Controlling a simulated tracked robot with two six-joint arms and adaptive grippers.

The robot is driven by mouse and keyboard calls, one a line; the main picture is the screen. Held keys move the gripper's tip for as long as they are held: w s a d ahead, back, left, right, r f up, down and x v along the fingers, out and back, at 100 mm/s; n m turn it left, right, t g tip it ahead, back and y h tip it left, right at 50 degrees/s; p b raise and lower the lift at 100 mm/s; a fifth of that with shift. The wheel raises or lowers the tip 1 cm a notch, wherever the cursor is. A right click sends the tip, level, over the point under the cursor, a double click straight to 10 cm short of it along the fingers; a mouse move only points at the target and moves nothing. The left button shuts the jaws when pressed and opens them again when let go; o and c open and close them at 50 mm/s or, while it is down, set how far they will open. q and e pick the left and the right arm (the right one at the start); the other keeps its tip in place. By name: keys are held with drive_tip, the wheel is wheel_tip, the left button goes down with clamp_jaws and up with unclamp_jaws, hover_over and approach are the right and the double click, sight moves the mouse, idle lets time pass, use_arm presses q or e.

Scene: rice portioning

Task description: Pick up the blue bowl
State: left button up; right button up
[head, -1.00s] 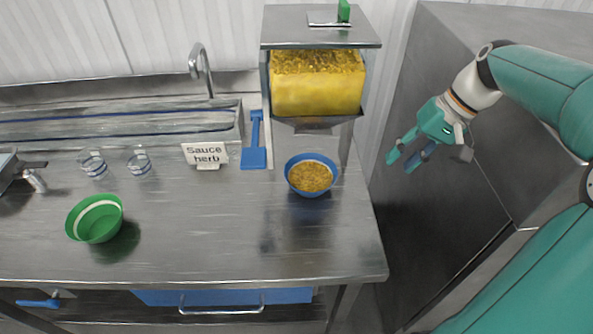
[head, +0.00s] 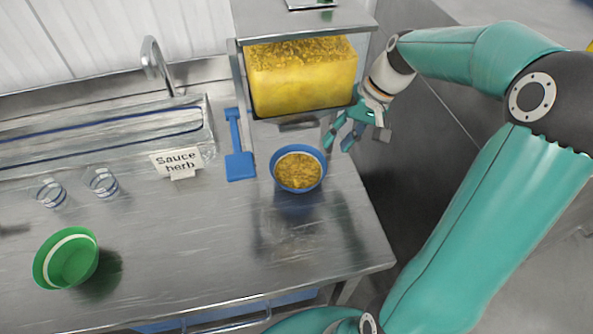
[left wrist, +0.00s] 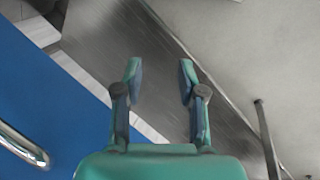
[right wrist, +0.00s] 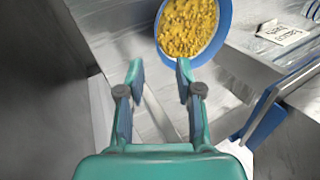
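The blue bowl (head: 298,186) stands upright on the steel table below the dispenser and holds yellow-brown grains. It also shows at the top of the right wrist view (right wrist: 226,22). My right gripper (head: 338,143) is open and empty, just to the right of and behind the bowl, apart from it. Its fingers also show apart in the right wrist view (right wrist: 159,72). My left gripper (left wrist: 158,75) is open and empty in the left wrist view, near a blue panel; it does not show in the head view.
The dispenser (head: 300,80) with yellow contents stands behind the bowl. A blue spatula (head: 240,166) and a "Sauce herb" sign (head: 177,161) lie left of it. A green bowl (head: 72,262) and two glasses (head: 103,183) are farther left. The table front (head: 220,250) is clear.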

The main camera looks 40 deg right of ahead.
sight(324, 160)
drive_tip(key=p+x, duration=0.1)
drive_tip(key=x, duration=0.8)
drive_tip(key=shift+s+a, duration=0.15)
clamp_jaws()
